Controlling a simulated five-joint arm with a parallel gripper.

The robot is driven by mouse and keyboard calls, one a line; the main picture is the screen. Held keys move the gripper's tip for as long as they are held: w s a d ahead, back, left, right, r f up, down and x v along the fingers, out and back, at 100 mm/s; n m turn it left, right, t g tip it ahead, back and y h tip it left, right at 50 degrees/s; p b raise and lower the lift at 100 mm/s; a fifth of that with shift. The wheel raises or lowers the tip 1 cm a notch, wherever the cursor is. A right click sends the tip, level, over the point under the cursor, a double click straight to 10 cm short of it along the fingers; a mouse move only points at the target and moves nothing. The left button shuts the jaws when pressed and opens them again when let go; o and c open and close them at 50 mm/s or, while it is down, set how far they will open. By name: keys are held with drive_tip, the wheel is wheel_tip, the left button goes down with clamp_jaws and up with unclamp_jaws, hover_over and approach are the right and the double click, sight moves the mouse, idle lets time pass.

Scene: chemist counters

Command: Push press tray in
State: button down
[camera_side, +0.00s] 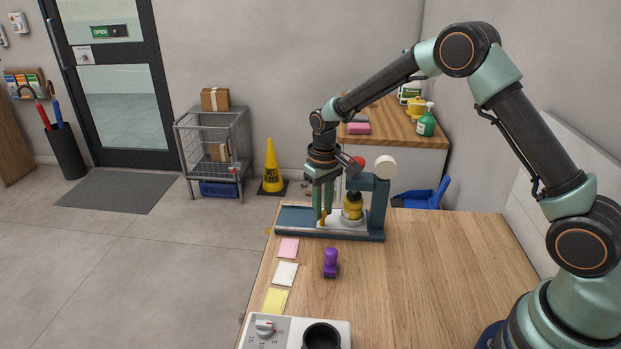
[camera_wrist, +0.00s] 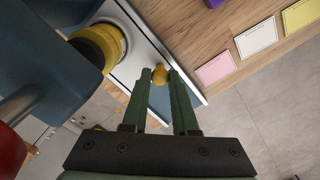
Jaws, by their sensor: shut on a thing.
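The blue press (camera_side: 379,205) stands at the far end of the wooden counter, with a red ball and a pale round part at its top. Its light tray (camera_side: 336,224) lies on the dark base rail, with a yellow-and-black round piece (camera_side: 352,206) over it. That piece also shows in the wrist view (camera_wrist: 97,45), beside the pale tray plate (camera_wrist: 145,50). My gripper (camera_side: 322,212) points down at the tray's front end. The fingers partly hide the knob.
A purple stamp (camera_side: 331,263) stands nearer on the counter. Pink (camera_side: 288,248), white (camera_side: 285,274) and yellow (camera_side: 275,300) notes lie along the left edge. A grey device with a dial (camera_side: 264,328) is at the front. The counter's right side is clear.

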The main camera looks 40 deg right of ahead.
drive_tip(key=shift+s+d, duration=0.2)
drive_tip(key=shift+d, duration=0.05)
drive_tip(key=c, duration=0.7)
unclamp_jaws()
drive_tip(key=shift+w+a+r, duration=0.1)
drive_tip(key=shift+r, duration=0.15)
wheel_tip(320, 180, up, 12)
drive_tip(key=shift+f, duration=0.15)
